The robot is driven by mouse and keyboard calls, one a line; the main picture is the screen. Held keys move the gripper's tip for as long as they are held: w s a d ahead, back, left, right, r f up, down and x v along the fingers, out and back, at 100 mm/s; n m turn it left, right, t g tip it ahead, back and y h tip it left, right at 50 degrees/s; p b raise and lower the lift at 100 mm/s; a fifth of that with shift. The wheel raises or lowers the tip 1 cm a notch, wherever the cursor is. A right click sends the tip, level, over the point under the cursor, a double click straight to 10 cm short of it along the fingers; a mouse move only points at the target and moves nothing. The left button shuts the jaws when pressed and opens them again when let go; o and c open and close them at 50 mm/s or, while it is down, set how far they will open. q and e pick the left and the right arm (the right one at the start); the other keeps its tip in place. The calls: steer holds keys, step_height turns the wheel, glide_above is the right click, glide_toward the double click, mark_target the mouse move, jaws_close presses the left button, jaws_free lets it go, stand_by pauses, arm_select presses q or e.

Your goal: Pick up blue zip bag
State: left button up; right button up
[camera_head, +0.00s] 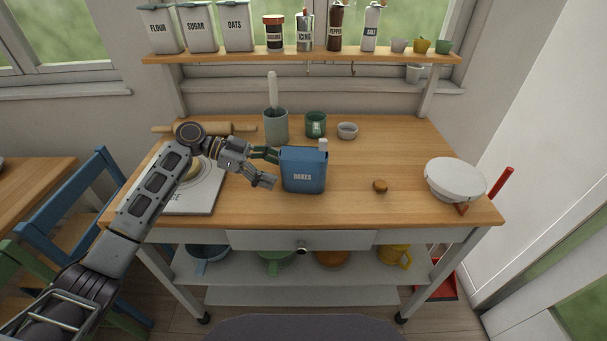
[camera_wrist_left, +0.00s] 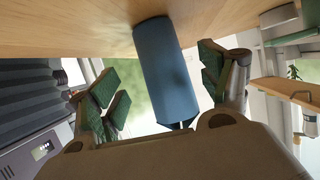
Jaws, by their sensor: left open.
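In the left wrist view the blue bag (camera_wrist_left: 165,70) shows between the spread green-padded fingers (camera_wrist_left: 160,84), with gaps on both sides. I cannot tell whether either finger touches it. My right gripper is not in view.
A grey-green crock (camera_head: 276,127), a green cup (camera_head: 316,124) and a small bowl (camera_head: 347,130) stand behind the bag. A small brown item (camera_head: 380,185) and a white bowl (camera_head: 455,180) are to the right. A white board (camera_head: 200,195) lies under my left arm.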

mark_target(290, 172)
arm_select(q)
steer(key=shift+d, duration=0.7)
steer(key=shift+p+x, duration=0.3)
steer(key=shift+x, duration=1.6)
steer(key=shift+w+r, duration=0.15)
steer(key=shift+r, duration=0.05)
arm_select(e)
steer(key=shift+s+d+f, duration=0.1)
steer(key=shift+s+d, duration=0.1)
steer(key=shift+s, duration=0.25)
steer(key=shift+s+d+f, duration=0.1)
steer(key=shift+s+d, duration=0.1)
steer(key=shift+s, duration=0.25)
arm_select(q)
steer(key=shift+c, duration=0.4)
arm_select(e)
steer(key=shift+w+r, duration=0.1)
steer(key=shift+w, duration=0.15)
arm_select(q)
steer(key=shift+c, duration=1.1)
steer(key=c, duration=0.7)
